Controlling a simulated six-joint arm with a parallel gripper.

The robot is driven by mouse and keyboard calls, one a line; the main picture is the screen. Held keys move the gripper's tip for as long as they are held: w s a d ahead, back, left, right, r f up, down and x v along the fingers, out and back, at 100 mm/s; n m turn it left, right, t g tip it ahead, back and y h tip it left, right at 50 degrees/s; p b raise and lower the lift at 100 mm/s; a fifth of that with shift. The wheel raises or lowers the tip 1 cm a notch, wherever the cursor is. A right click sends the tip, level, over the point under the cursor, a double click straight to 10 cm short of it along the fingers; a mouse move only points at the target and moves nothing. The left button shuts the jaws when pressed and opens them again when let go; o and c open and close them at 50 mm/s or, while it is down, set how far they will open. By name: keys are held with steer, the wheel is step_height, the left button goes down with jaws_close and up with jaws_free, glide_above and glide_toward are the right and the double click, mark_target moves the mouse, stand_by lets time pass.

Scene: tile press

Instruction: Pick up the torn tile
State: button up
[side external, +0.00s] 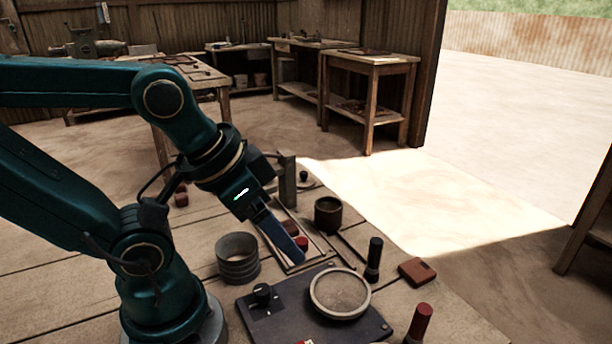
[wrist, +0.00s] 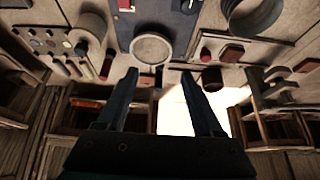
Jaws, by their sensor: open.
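I cannot tell for certain which piece is the torn tile. A shallow tray (side external: 283,268) under my gripper in the side view holds a small red piece (side external: 301,243) and a dark brown one. The wrist view shows the red piece (wrist: 205,55) and a brown slab (wrist: 232,52) right of my fingers; no tear is clear in either. My gripper (side external: 286,238) points down over the tray in the side view and partly covers it. In the wrist view my gripper (wrist: 159,74) has its fingers spread wide, with nothing between them.
A dark panel (side external: 258,318) carries a round dish (side external: 340,293) and a black knob. A ribbed cylinder (side external: 238,258), a dark cup (side external: 328,214), a black cylinder (side external: 374,258), a brown block (side external: 417,271) and a red-topped cylinder (side external: 420,322) stand around the tray.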

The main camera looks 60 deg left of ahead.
steer(key=shift+o, duration=0.7)
